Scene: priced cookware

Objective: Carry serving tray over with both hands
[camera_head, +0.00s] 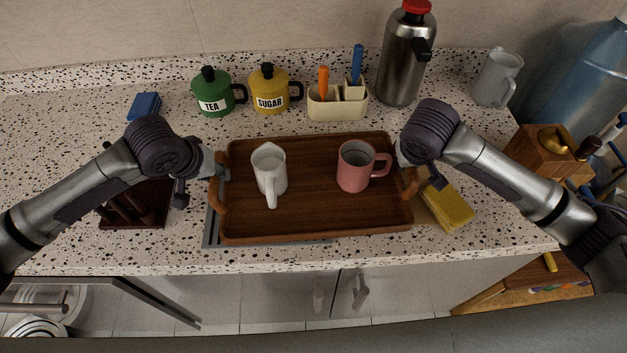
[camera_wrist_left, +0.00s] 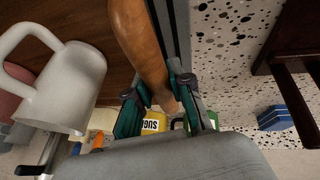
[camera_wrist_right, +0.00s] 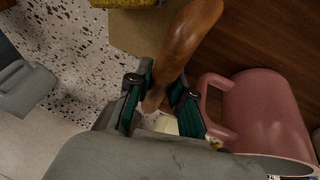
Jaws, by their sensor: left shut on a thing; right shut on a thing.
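The brown wooden serving tray (camera_head: 312,215) is in the middle of the head view over the counter, with a handle at each side. A white jug (camera_head: 270,172) and a pink mug (camera_head: 356,167) stand upright on it. My left gripper (camera_head: 222,176) is shut on the tray's left handle, which passes between its fingers in the left wrist view (camera_wrist_left: 160,105). My right gripper (camera_head: 410,176) is shut on the right handle, also between the fingers in the right wrist view (camera_wrist_right: 165,100). Whether the tray touches the counter is hard to tell.
Green tea (camera_head: 211,93) and yellow sugar (camera_head: 269,90) canisters, a utensil holder (camera_head: 338,103) and a steel flask (camera_head: 402,65) stand behind the tray. A yellow sponge (camera_head: 447,206) lies to its right, a dark rack (camera_head: 135,208) to its left. A dishwasher-like drawer stands open below left.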

